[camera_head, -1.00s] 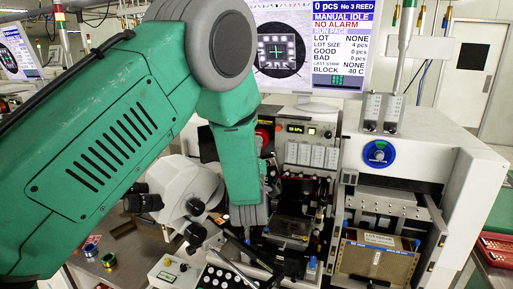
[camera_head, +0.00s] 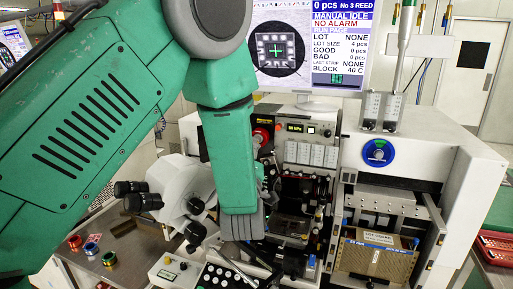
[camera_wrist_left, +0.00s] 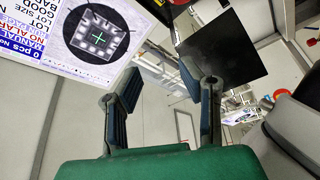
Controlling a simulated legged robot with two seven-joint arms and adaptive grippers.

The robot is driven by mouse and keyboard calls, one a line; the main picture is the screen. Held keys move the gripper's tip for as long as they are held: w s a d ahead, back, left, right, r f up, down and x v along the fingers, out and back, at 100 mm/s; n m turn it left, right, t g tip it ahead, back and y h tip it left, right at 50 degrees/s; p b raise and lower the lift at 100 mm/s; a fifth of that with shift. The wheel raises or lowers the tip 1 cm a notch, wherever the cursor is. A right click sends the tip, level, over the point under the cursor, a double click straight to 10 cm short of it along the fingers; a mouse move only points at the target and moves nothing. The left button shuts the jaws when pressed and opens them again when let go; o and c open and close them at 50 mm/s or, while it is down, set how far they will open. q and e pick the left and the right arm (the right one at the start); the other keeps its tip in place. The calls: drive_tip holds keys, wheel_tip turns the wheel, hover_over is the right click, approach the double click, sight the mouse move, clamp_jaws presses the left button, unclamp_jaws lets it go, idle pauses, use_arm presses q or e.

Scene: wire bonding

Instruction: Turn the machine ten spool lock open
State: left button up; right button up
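The wire bonding machine (camera_head: 415,160) stands at center and right, with a white housing. A red round part (camera_head: 262,134) shows on it just right of my left forearm, partly covered. A blue round dial (camera_head: 378,152) is on the white front. I cannot tell which part is the spool lock. My left gripper (camera_head: 243,224) points down in front of the machine's middle, left of the dark work area. In the left wrist view its two fingers (camera_wrist_left: 167,98) stand apart with nothing between them. My right gripper is not in view.
A monitor (camera_head: 345,85) stands behind the machine. A white microscope (camera_head: 185,190) with black eyepieces is left of my gripper. Red (camera_head: 75,242), blue (camera_head: 91,248) and green-gold (camera_head: 109,259) spools sit on the table at lower left.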

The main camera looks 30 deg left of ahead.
use_arm(q)
drive_tip(key=shift+s+d+r, duration=0.25)
drive_tip(key=shift+s+d, duration=0.05)
drive_tip(key=shift+s, duration=0.4)
drive_tip(key=shift+a, duration=0.15)
drive_tip(key=v, duration=1.2)
drive_tip(key=shift+f, duration=0.1)
